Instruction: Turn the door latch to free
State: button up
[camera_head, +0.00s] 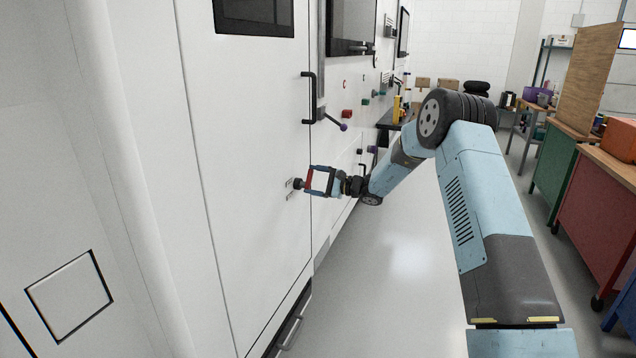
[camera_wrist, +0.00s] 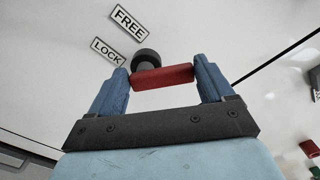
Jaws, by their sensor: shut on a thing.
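The door latch (camera_wrist: 165,77) has a red bar and a dark round hub on the white motorhome door (camera_head: 240,130). In the wrist view the hub shows just beyond the bar. My gripper (camera_wrist: 163,74) is shut on the red bar, with one blue finger at each end of it. In the head view my gripper (camera_head: 320,181) is at the door's lower right part, and the latch (camera_head: 310,178) shows partly between its fingers. A FREE label (camera_wrist: 129,20) and a LOCK label (camera_wrist: 108,51) are on the door, up and left of the latch. I cannot tell which label the latch points to.
Small coloured fittings (camera_head: 365,101) line the wall further along. Workbenches (camera_head: 600,210) stand on the right. The grey floor (camera_head: 400,260) between is clear.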

jog(key=shift+s+a+f+n, duration=0.15)
jog(key=shift+s+n, duration=0.15)
jog(key=shift+n, duration=0.85)
jog(key=shift+s+a+f+n, duration=0.1)
jog(key=shift+s+n, duration=0.2)
jog(key=shift+n, duration=0.9)
jog(key=shift+s+a+f+n, duration=0.15)
jog(key=shift+s+n, duration=0.15)
jog(key=shift+n, duration=0.85)
jog(key=shift+d, duration=0.1)
jog(key=o, duration=0.9)
jog(key=shift+w+r, duration=0.1)
jog(key=shift+d, duration=0.1)
